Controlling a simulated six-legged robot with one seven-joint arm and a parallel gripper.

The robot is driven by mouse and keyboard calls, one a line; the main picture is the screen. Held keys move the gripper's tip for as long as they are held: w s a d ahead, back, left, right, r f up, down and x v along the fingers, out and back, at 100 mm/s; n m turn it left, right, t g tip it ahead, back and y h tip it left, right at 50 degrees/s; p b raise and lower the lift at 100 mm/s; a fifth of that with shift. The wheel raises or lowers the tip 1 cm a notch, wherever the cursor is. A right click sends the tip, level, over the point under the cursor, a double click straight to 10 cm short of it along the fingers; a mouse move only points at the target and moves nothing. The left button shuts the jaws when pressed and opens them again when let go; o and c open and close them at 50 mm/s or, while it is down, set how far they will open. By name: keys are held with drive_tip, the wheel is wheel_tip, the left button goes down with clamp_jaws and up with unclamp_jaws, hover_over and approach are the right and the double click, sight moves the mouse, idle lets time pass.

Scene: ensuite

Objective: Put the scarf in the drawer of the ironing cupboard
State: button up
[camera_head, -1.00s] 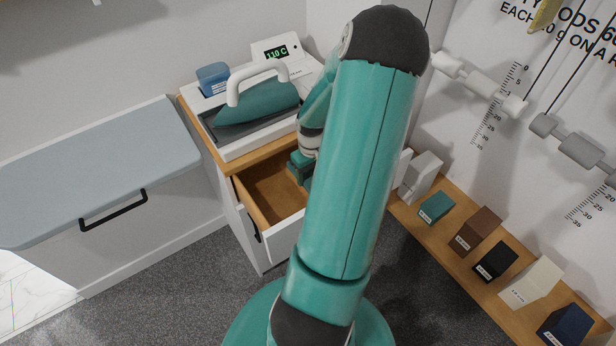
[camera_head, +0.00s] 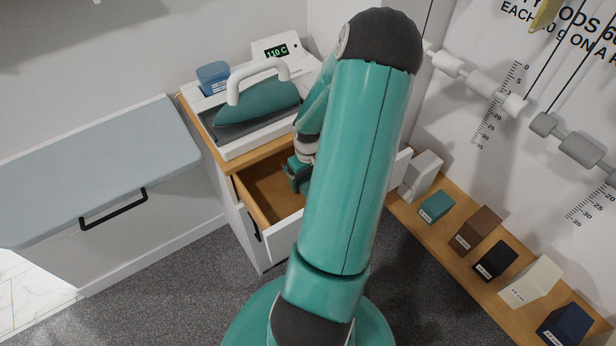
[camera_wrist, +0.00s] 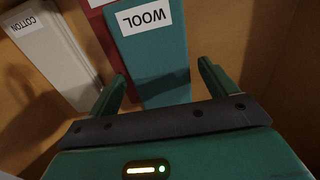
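The ironing cupboard (camera_head: 240,222) stands at the middle of the head view with its top drawer (camera_head: 262,212) pulled open. My gripper (camera_head: 297,175) is low at the right part of the drawer opening, partly hidden by my arm. In the wrist view my gripper (camera_wrist: 160,72) is open, its two fingers apart. Between and beyond them is a teal block-like piece labelled WOOL (camera_wrist: 155,65), with visible gaps to the fingers. A white piece labelled COTTON (camera_wrist: 60,55) and a red one (camera_wrist: 103,38) are beside it. I cannot make out a scarf in either view.
A teal iron (camera_head: 258,104) rests in a tray on the cupboard top, near a blue container (camera_head: 213,74) and a display (camera_head: 277,50). A grey-topped bench (camera_head: 95,180) is at left. A wooden shelf (camera_head: 455,255) with several labelled blocks is at right.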

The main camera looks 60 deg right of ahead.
sight(308, 180)
drive_tip(key=shift+r, duration=0.1)
wheel_tip(308, 180, up, 12)
drive_tip(key=r, duration=0.1)
drive_tip(key=w+a+r+n+h, duration=0.1)
drive_tip(key=w+a+r, duration=0.5)
drive_tip(key=a, duration=0.2)
drive_tip(key=w+a+r+n+t+h, duration=0.1)
drive_tip(key=w+a+r, duration=0.1)
drive_tip(key=a+r, duration=0.3)
drive_tip(key=w+a+r+n+h, duration=0.1)
drive_tip(key=w+a+r, duration=0.1)
drive_tip(key=a, duration=0.5)
drive_tip(key=s+a+r+n+t+y, duration=0.1)
drive_tip(key=s+a+r+t, duration=0.1)
drive_tip(key=a, duration=0.8)
drive_tip(key=s+a+r+n+t+y, duration=0.1)
drive_tip(key=s+a+r, duration=0.3)
drive_tip(key=a, duration=0.5)
wheel_tip(308, 180, up, 2)
drive_tip(key=shift+a+r+t+y, duration=0.1)
drive_tip(key=shift+a+t+y, duration=0.35)
drive_tip(key=shift+t, duration=0.35)
drive_tip(key=shift+w, duration=0.1)
